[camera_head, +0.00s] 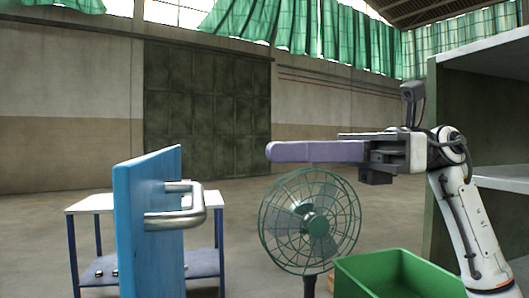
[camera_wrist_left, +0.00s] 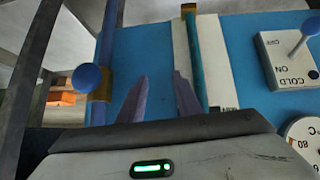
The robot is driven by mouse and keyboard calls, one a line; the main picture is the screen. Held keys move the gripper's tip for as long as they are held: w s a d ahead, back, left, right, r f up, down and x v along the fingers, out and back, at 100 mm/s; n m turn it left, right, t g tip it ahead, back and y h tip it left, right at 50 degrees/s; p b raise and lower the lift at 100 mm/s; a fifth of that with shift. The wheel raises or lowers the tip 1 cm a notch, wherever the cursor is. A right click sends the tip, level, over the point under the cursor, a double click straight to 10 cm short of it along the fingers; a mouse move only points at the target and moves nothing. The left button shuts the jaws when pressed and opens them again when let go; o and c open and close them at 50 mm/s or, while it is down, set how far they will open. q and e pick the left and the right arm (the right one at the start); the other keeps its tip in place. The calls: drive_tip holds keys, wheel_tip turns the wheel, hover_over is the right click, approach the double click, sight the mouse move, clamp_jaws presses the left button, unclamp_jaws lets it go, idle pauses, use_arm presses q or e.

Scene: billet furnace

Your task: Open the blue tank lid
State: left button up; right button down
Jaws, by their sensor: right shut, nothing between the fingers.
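The blue lid (camera_head: 148,225) stands up on edge at the left centre of the head view, with a metal bar handle (camera_head: 190,210) on its right face. The tank below it is out of that view. My right gripper (camera_head: 270,151) is shut and empty, its purple fingers pointing left, right of the lid and well apart from it. My left gripper (camera_wrist_left: 160,75) shows only in the left wrist view. Its purple fingers are apart in front of a blue surface (camera_wrist_left: 225,60), with nothing clearly held between them.
A green fan (camera_head: 312,222) and a green bin (camera_head: 400,275) stand below my right gripper. A white-topped table (camera_head: 92,203) is behind the lid, and a shelf (camera_head: 490,60) is at the right. A COLD switch box (camera_wrist_left: 288,62), a dial (camera_wrist_left: 306,138) and a blue knob (camera_wrist_left: 88,77) surround my left gripper.

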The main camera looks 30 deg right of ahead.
sight(160, 153)
drive_tip(key=p+x, duration=0.1)
drive_tip(key=x, duration=1)
drive_tip(key=shift+s+p, duration=0.1)
drive_tip(key=shift+p, duration=0.25)
drive_tip(key=shift+a, duration=0.45)
use_arm(q)
drive_tip(key=shift+s+a+r, duration=0.25)
drive_tip(key=shift+s+a, duration=0.1)
drive_tip(key=shift+w+r, duration=0.1)
